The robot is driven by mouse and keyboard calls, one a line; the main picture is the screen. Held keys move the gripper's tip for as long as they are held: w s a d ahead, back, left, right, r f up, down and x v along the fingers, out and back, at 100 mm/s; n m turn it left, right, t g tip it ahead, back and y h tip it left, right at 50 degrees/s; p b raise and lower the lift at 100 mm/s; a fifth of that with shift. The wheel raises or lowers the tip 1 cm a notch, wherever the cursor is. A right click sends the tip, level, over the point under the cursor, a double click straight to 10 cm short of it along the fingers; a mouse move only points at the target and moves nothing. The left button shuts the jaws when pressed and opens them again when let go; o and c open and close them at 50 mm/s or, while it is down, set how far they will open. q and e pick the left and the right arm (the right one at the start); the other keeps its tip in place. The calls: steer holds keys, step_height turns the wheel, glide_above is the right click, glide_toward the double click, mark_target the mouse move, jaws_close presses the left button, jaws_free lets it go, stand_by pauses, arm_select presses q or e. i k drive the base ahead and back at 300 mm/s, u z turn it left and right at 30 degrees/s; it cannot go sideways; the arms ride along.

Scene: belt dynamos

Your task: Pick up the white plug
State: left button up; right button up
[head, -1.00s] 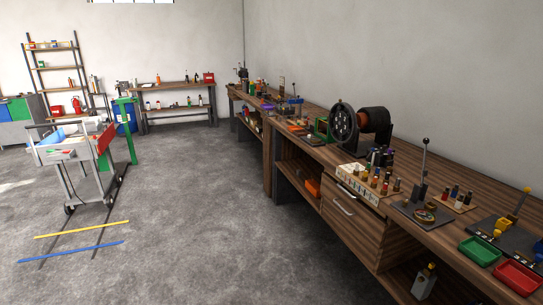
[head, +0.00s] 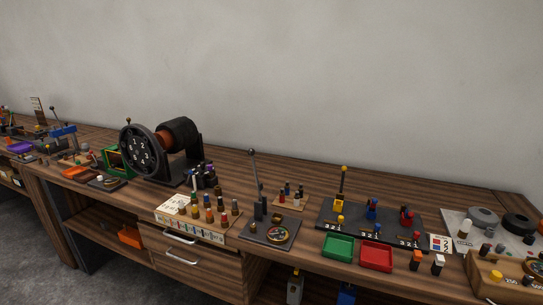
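The white plug cannot be told for certain at this size. A small white upright piece (head: 464,229) stands at the left part of a pale board (head: 452,213) on the right side of the bench. A small block with white and orange parts (head: 437,264) stands at the bench's front edge, beside a similar orange-topped block (head: 416,260). Several coloured plugs (head: 208,215) stand in a labelled rack (head: 190,231) left of centre. Neither of my grippers is in view.
The wooden bench (head: 310,183) runs along the wall. On it are a black numbered wheel (head: 137,147), a lever plate (head: 262,236), a green tray (head: 338,247), a red tray (head: 376,256) and a black lever board (head: 385,234). Grey floor (head: 38,238) shows at left.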

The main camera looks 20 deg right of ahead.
mark_target(467, 225)
steer(key=z, duration=0.75)
steer(key=i, duration=0.75)
steer(key=z, duration=0.55)
